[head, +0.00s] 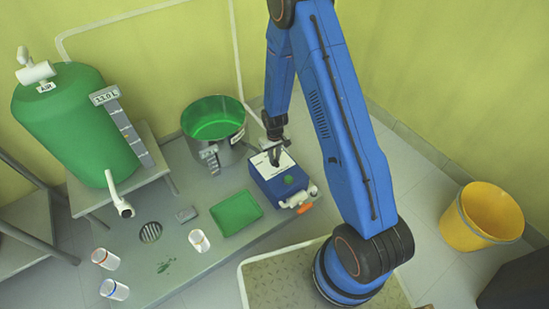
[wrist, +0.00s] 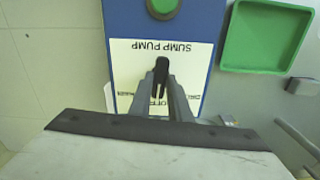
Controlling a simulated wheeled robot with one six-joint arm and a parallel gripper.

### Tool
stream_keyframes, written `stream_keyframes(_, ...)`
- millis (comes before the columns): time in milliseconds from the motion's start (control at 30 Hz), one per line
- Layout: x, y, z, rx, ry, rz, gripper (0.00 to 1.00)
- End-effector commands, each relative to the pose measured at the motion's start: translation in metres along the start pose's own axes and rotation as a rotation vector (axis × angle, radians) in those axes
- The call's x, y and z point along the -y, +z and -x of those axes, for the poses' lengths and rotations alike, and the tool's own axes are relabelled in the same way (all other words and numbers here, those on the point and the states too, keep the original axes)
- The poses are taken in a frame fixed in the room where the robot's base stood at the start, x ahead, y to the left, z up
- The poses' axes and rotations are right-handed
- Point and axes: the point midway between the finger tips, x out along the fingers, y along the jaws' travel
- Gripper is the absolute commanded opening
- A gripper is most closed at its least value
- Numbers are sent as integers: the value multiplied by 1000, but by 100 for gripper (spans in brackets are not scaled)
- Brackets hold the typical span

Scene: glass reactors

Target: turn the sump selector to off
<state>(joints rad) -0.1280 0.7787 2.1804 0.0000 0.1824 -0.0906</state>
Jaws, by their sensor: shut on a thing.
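The sump selector is a small black knob (wrist: 161,72) on the white "SUMP PUMP" label plate (wrist: 193,52) of a blue box (head: 266,184). My gripper (wrist: 160,84) is shut on the knob from above. In the head view my gripper (head: 275,155) reaches down to the top of the box, and the knob is mostly hidden there. The knob lies roughly along the line of my fingers in the wrist view. The label's position words are partly covered by my fingers, so I cannot read which setting the knob points to. A green button (wrist: 163,7) sits on the same box.
A green-filled steel pot (head: 214,128) stands behind the box. A green tray (head: 237,213) and a white cup (head: 199,241) are left of it. A green tank (head: 75,125) stands far left. A valve with an orange handle (head: 306,208) is at the box's front.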

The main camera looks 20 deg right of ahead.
Motion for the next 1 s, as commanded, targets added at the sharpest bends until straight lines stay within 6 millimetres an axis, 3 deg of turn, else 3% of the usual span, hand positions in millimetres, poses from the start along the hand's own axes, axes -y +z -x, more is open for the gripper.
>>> stream_keyframes(733, 0, 0, 0, 0, 0, 96, 0)
stream_keyframes(767, 0, 0, 0, 0, 0, 96, 22)
stream_keyframes(833, 0, 0, 0, 0, 0, 96, 36)
stream_keyframes(1000, 0, 0, 0, 0, 0, 96, 36)
